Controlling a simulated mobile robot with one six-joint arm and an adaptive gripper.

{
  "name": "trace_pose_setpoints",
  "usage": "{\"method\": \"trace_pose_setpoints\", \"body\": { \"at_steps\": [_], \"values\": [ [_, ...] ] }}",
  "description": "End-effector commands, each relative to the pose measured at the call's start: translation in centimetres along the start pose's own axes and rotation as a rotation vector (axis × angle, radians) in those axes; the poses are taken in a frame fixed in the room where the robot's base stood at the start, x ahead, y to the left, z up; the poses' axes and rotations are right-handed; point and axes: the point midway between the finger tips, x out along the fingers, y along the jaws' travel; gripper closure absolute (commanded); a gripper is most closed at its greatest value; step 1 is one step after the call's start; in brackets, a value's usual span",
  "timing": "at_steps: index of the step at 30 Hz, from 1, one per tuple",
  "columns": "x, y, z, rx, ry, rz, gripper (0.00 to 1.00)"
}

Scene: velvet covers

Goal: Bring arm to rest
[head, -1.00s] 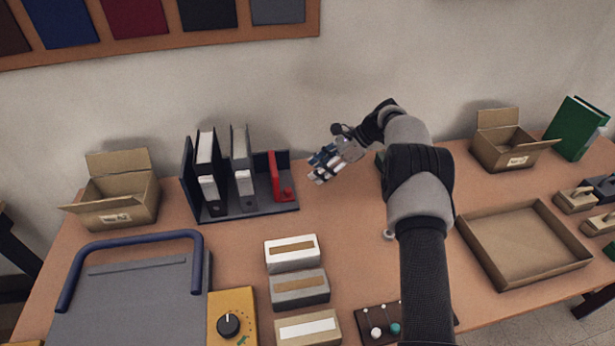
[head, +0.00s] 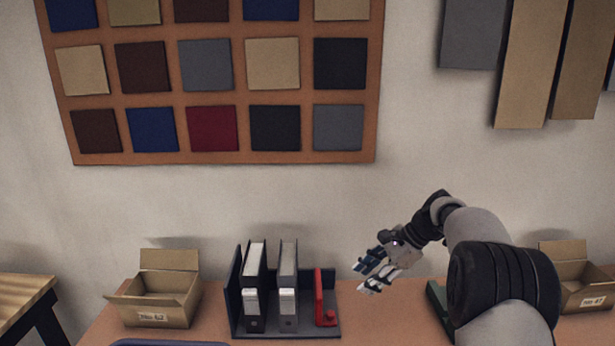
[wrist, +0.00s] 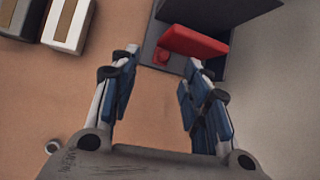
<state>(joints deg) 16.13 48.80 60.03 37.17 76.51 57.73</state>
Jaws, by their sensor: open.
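My gripper (head: 371,277) is in the air at the right of the book rack in the head view, above the back part of the table. In the wrist view my gripper (wrist: 158,75) has its two fingers spread apart with nothing between them. The red piece (wrist: 192,42) at the end of the rack lies beyond the fingertips in that view. My arm reaches in from the lower right of the head view and hides part of the table.
The dark rack (head: 334,326) holds two binders (head: 288,285) and a red piece (head: 322,300). Open cardboard boxes stand at left (head: 160,300) and right (head: 588,285). A green object (head: 437,300) sits partly behind my arm. A swatch board (head: 220,88) hangs on the wall.

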Motion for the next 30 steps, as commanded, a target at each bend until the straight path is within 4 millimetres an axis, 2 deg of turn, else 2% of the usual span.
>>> {"method": "trace_pose_setpoints", "body": {
  "at_steps": [1, 6, 11, 15, 19, 24, 27, 30],
  "values": [
    [-1.8, 1.0, 2.2, -0.074, 0.036, 0.003, 0.57],
    [-6.0, 5.6, 7.3, -0.322, 0.154, 0.025, 0.57],
    [-9.2, 11.3, 11.2, -0.560, 0.261, 0.058, 0.57],
    [-11.2, 17.2, 13.6, -0.771, 0.351, 0.096, 0.57],
    [-12.2, 22.9, 14.7, -0.969, 0.434, 0.138, 0.57],
    [-12.4, 30.4, 14.8, -1.226, 0.537, 0.203, 0.57],
    [-12.0, 34.0, 14.1, -1.355, 0.588, 0.242, 0.57],
    [-11.5, 36.5, 13.4, -1.453, 0.626, 0.273, 0.57]
  ]
}}
